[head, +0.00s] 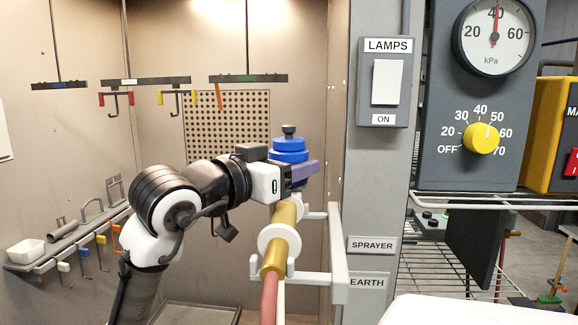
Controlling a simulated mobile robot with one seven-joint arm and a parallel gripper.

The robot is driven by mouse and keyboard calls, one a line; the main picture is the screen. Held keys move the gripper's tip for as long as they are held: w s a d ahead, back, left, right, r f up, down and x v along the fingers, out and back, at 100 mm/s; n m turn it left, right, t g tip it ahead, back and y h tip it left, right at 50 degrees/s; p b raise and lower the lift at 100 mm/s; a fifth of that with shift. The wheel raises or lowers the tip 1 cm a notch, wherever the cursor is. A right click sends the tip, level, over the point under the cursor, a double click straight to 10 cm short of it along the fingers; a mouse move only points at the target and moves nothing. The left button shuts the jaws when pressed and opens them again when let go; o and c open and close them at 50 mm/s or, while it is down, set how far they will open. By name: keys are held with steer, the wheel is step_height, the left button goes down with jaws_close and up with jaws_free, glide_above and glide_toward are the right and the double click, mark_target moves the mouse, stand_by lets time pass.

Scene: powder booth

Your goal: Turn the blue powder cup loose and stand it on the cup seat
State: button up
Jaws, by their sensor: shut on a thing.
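The blue powder cup (290,146) stands upright with a dark knob on top, above the brass-coloured sprayer tube (284,212). My gripper (303,172) reaches in from the left and is shut on the cup's lower part. Its purple finger hides much of that lower part and the joint below it. I cannot tell whether the cup is still threaded on. I cannot make out the cup seat for certain.
A pale bracket (337,262) holds the sprayer tube beside the grey post (374,220). A ledge (75,238) with a white tub (26,251) and hooks runs along the left wall. Hanger bars (145,81) hang above. A wire shelf (470,270) stands at right.

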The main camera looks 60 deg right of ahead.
steer(key=shift+n+t, duration=0.4)
steer(key=shift+t, duration=0.2)
steer(key=shift+n+t, duration=0.6)
steer(key=shift+t, duration=0.4)
steer(key=shift+n+t, duration=0.8)
steer(key=shift+t, duration=0.4)
